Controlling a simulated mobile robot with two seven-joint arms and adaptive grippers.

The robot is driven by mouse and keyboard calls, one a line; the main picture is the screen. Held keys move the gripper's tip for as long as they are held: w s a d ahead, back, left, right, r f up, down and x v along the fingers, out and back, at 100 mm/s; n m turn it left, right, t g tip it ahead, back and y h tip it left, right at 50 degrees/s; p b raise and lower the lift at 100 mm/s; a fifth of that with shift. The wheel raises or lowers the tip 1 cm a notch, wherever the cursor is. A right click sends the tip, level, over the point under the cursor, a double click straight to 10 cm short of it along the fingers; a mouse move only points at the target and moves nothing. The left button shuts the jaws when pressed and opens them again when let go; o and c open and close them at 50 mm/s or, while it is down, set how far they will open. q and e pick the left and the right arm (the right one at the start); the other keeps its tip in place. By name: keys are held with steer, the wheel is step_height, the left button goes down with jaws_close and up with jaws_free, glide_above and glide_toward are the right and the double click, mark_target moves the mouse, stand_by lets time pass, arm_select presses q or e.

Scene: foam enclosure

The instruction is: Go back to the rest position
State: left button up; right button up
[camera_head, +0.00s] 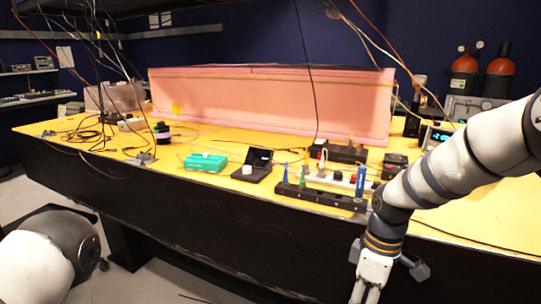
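My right arm comes in from the right and bends down in front of the table's front edge. My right gripper (370,284) points down at the bottom of the picture, and its fingertips are cut off by the frame, so I cannot tell if it is open or shut. Of my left arm only a white rounded link with a dark joint shows at the bottom left. My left gripper is out of view.
A yellow table (480,215) with a dark front spans the view. On it are a pink foam enclosure (260,100), a teal box (206,162), a black open case (255,165), a black tool rack (318,195) and cables. Two red cylinders (498,75) stand at the back right.

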steer(key=s+f+m, duration=0.6)
steer(key=s+f, duration=1)
steer(key=s, duration=0.2)
steer(key=s+d+m, duration=0.2)
steer(key=s+m, duration=0.1)
steer(key=s, duration=0.5)
steer(key=s+d+m+h, duration=0.1)
steer(key=s+d+m, duration=0.1)
steer(key=s, duration=0.7)
steer(key=shift+s+f+m+g, duration=0.25)
steer(key=shift+f+m+g, duration=0.05)
steer(key=shift+f+m, duration=0.1)
